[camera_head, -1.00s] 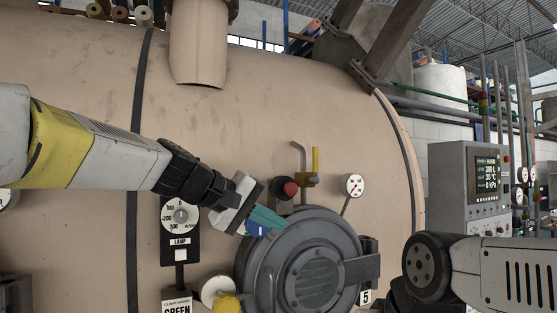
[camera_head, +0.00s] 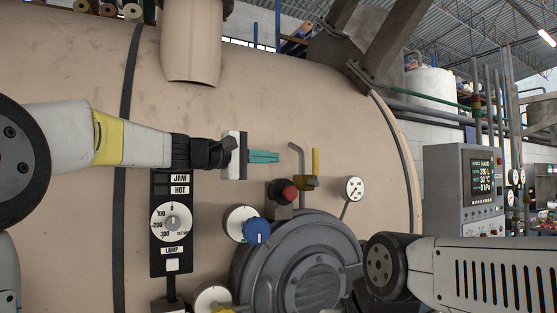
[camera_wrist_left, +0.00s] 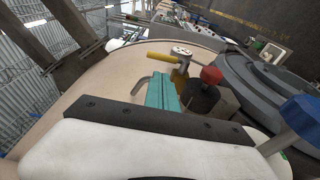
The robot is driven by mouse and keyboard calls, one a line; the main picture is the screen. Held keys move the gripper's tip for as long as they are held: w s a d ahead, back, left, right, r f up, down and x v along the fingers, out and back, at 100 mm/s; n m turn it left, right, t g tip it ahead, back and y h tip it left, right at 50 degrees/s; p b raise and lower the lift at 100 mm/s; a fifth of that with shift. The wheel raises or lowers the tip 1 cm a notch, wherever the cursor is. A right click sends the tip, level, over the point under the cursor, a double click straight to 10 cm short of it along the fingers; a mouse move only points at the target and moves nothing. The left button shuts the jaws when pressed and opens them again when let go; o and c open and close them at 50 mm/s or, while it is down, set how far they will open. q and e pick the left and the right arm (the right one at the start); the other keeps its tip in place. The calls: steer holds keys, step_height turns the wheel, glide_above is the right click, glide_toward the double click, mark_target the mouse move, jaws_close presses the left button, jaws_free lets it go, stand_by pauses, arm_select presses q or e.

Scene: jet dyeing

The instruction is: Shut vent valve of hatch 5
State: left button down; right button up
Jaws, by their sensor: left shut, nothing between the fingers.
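The vent valve (camera_head: 308,182) is a brass body with a yellow lever (camera_head: 316,161) and a bent grey pipe, above the round grey hatch (camera_head: 275,262). The lever stands upright in the head view. In the left wrist view the yellow lever (camera_wrist_left: 162,58) lies just beyond the fingers. My left gripper (camera_head: 278,156) has teal fingers, shut and empty, pointing right. Its tips are a little left of the bent pipe and lever, seemingly apart from them. The fingers also show in the left wrist view (camera_wrist_left: 164,92). My right arm covers the hatch's right side; its gripper is out of view.
A red knob (camera_head: 289,193) sits just below the valve and a blue knob (camera_head: 256,231) lower left. A gauge (camera_head: 355,189) stands to the right. A dial panel (camera_head: 171,222) is below my left arm. The vessel wall above the valve is clear.

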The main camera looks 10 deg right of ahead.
mark_target(314, 159)
arm_select(q)
steer(key=x, duration=1.3)
steer(key=shift+d+r, duration=0.1)
steer(key=shift+d, duration=0.05)
